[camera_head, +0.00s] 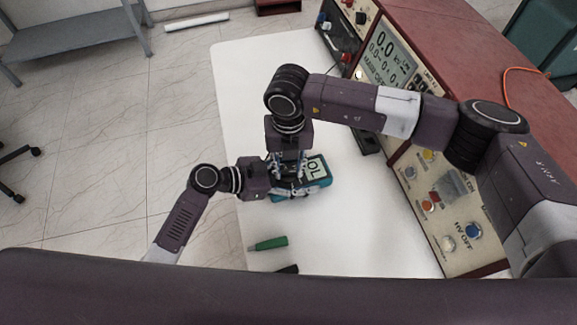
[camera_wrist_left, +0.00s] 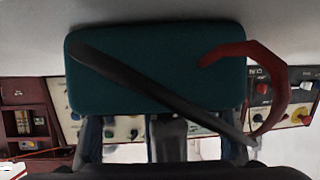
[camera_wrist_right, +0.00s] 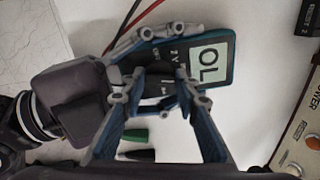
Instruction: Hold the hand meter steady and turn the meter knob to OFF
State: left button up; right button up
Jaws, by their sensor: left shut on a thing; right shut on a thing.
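The hand meter (camera_head: 316,169), a teal case with a screen reading OL, is over the white table. My left gripper (camera_head: 287,186) comes from the left and is shut on the meter's sides. My left wrist view shows the case's dark teal end (camera_wrist_left: 150,88) close up, with a black and a red lead across it. My right gripper (camera_head: 286,168) reaches down over the meter's face. In the right wrist view the screen (camera_wrist_right: 208,64) is clear, and my right gripper (camera_wrist_right: 166,82) is shut on the dark meter knob, which the fingers largely hide. The knob's pointer setting cannot be read.
A green probe (camera_head: 270,243) and a black one (camera_head: 287,269) lie on the white table (camera_head: 245,90) near its front edge. The red-cased test console (camera_head: 430,190) with its display and buttons borders the right. A grey shelf (camera_head: 75,40) stands at far left.

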jog(key=n, duration=0.5)
jog(key=shift+n, duration=0.3)
jog(key=n, duration=0.9)
jog(key=shift+n, duration=0.4)
pick_arm(q)
jog(key=shift+f, duration=0.1)
pick_arm(e)
jog(key=shift+n, duration=2.6)
jog(key=o, duration=1.1)
jog(key=shift+o, duration=0.2)
